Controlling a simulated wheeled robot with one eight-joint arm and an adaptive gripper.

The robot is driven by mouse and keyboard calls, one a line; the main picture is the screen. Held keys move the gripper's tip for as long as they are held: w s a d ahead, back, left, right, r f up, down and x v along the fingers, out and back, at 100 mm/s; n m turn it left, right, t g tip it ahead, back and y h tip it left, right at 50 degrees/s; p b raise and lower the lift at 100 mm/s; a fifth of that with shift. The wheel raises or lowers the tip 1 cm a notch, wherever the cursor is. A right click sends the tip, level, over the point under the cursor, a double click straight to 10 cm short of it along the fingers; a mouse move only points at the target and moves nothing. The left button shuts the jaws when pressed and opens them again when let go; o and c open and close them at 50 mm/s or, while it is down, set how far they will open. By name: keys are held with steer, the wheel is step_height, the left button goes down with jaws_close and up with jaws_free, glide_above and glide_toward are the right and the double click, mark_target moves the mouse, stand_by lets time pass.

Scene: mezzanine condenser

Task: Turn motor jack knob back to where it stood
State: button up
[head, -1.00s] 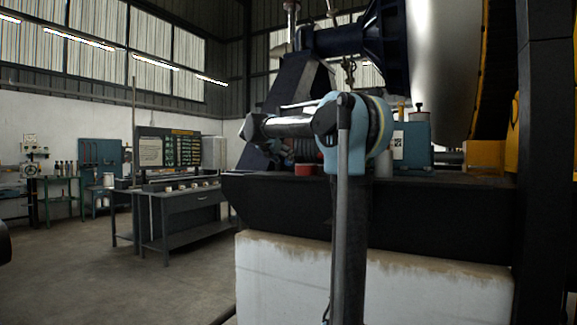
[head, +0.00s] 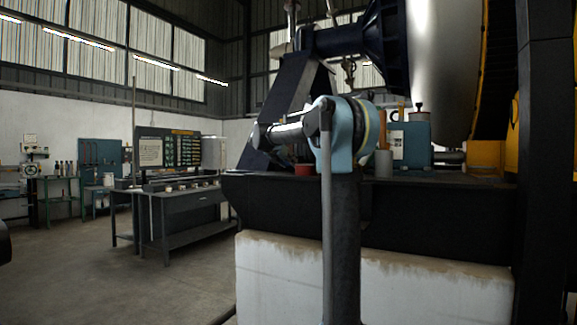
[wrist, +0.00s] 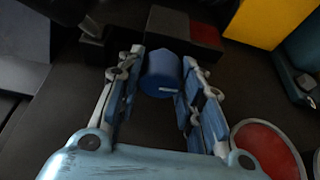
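The knob (wrist: 160,74) is a blue round cap with a short white mark on its near edge, in the upper middle of the wrist view. My gripper (wrist: 163,58) is open, with one finger on each side of the knob. The fingertips are close to the knob's sides; firm contact does not show. In the head view my own arm stands in front of the bench, and the gripper and knob cannot be made out there.
The dark bench top (head: 455,178) rests on a white block (head: 420,270). A red-topped can (wrist: 268,150) is right of my gripper. A dark and red block (wrist: 185,27) and a yellow part (wrist: 272,20) lie beyond the knob. A blue box (head: 410,140) stands on the bench.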

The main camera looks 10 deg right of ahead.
stand_by(0.4)
steer(key=m+t, duration=0.1)
steer(key=m+y, duration=0.1)
steer(key=m, duration=0.1)
steer(key=shift+s+d+t+y, duration=0.1)
steer(key=shift+t+y, duration=0.2)
steer(key=shift+t, duration=0.1)
steer(key=m+t, duration=0.1)
steer(key=m, duration=0.1)
steer(key=m+y, duration=0.1)
steer(key=m, duration=0.1)
steer(key=shift+f+t+y, duration=0.15)
steer(key=shift+t+y, duration=0.15)
steer(key=shift+t, duration=0.1)
steer(key=shift+d, duration=0.1)
steer(key=o, duration=1.1)
steer(key=shift+c, duration=0.2)
